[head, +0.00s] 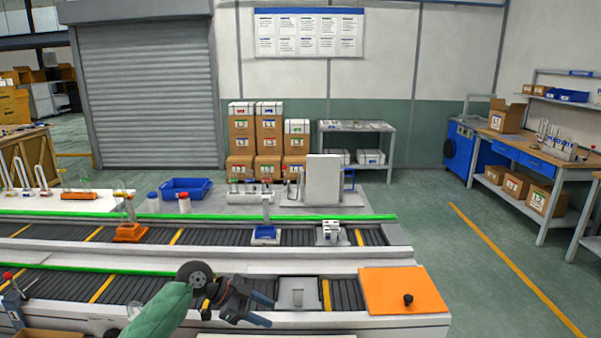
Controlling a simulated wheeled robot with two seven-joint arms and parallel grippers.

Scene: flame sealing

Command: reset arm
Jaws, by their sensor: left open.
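My left gripper (262,309) is in the lower middle of the head view, above the near conveyor (345,293). My green left arm comes in from the bottom left. A grey metal fixture (297,292) sits on the near conveyor just right of the fingers, apart from them. My right gripper is not in view.
An orange panel (405,289) with a black knob lies at the conveyor's right end. The far conveyor (200,237) carries an orange stand (130,232), a blue-and-white device (265,234) and a small white rack (331,232). A blue bin (186,188) stands behind. The floor at right is clear.

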